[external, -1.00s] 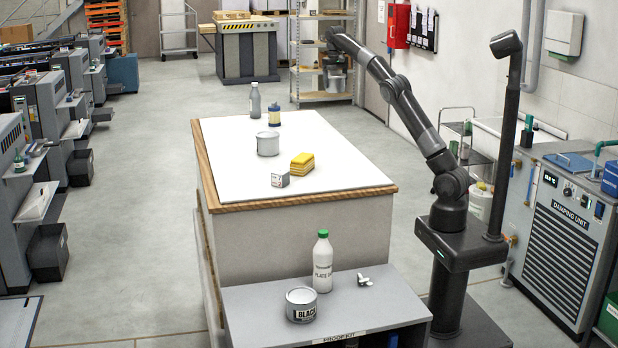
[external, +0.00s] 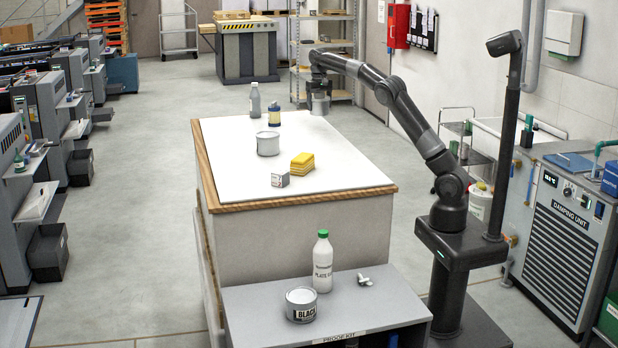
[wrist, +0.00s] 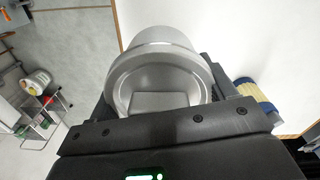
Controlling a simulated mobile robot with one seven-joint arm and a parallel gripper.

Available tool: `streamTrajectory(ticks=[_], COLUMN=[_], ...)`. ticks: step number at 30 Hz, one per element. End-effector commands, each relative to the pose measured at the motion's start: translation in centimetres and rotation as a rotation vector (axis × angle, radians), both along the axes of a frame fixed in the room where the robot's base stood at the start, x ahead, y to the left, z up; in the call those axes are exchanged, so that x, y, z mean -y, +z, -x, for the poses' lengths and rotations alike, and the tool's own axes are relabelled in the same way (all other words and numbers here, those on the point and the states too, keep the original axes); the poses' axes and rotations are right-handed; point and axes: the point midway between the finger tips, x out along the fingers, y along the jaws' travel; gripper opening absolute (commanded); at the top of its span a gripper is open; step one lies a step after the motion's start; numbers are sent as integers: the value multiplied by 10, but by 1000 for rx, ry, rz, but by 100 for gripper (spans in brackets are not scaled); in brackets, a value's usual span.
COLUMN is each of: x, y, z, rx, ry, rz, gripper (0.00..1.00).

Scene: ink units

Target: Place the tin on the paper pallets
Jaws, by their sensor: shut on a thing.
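My gripper (external: 319,88) is shut on a grey metal tin (external: 320,105) near the far right corner of the white-topped table. In the wrist view the tin (wrist: 155,65) sits between the two dark fingers, its round recessed end facing the camera. The floor shows on its left and the white tabletop on its right. Stacked orange-brown pallets (external: 106,28) stand far back at the left. Whether these are the paper pallets, I cannot tell.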

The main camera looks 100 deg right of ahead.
Motion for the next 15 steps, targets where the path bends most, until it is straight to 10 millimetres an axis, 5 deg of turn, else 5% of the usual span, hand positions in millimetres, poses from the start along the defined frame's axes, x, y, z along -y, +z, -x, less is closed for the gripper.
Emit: streamTrajectory(ticks=[6, 15], x=[-6, -8], y=[-20, -43], z=[-34, -42], rx=[-1, 0], ry=[1, 0], rz=[1, -1], gripper=[33, 33])
